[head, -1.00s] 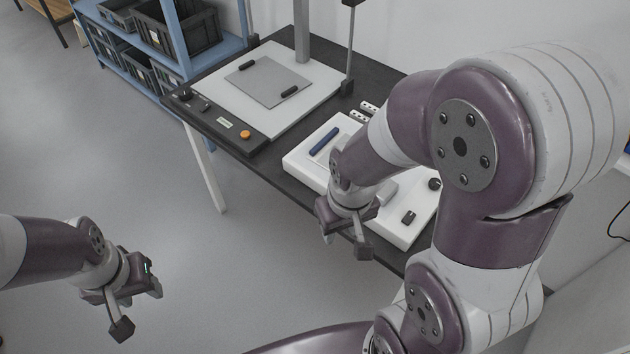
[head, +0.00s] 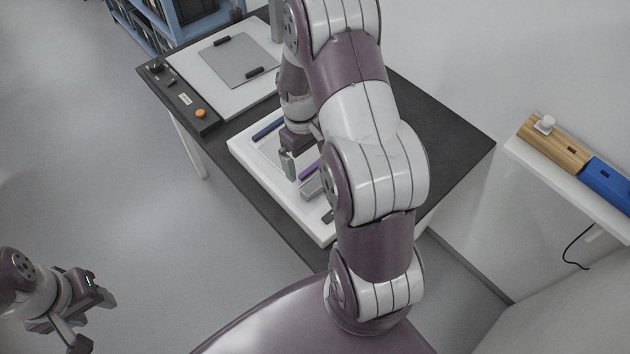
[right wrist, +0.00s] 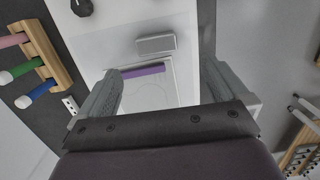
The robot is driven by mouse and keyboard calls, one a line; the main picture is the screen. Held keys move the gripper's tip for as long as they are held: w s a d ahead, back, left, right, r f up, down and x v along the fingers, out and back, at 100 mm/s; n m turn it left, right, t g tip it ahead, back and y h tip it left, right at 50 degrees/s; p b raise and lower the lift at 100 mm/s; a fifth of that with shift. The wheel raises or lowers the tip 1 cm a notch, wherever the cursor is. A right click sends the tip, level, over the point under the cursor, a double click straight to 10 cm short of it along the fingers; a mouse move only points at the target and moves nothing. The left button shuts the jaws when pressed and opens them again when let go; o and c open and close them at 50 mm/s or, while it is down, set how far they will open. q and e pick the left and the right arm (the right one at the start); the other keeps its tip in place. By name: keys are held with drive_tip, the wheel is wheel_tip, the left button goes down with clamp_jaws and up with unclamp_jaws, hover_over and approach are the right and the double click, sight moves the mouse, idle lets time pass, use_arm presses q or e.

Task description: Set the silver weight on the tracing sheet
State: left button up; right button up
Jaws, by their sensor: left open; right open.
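The silver weight, a grey block (right wrist: 155,44), lies on the white board (right wrist: 117,45), just beyond a purple bar (right wrist: 143,71) in the right wrist view. In the head view the weight (head: 312,187) is partly hidden by my arm. A pale sheet with a faint drawn outline (right wrist: 150,95), seemingly the tracing sheet, lies flat on the board with the purple bar along one edge. My right gripper (right wrist: 158,88) is open and empty above this sheet, its fingers apart on either side; the head view shows it (head: 298,166) too. My left gripper (head: 88,318) is open and empty, away from the table.
A blue bar (head: 268,128) lies on the board's far side. A wooden rack (right wrist: 40,60) holds coloured handles. Dark table (head: 455,135) is clear at right.

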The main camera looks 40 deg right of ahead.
hover_over(314, 185)
wheel_tip(314, 185, down, 4)
drive_tip(key=shift+s+f, duration=0.1)
drive_tip(key=shift+f, duration=0.15)
drive_tip(key=f, duration=0.5)
drive_tip(key=shift+w+a+p, duration=0.1)
drive_tip(key=shift+w+p, duration=0.1)
drive_tip(key=shift+p, duration=0.2)
use_arm(q)
drive_tip(key=shift+s+d+r, duration=0.3)
drive_tip(key=shift+d+r, duration=0.1)
drive_tip(key=shift+r, duration=0.1)
use_arm(e)
drive_tip(key=shift+s+f, duration=0.1)
drive_tip(key=c, duration=1.3)
drive_tip(key=shift+c, duration=0.2)
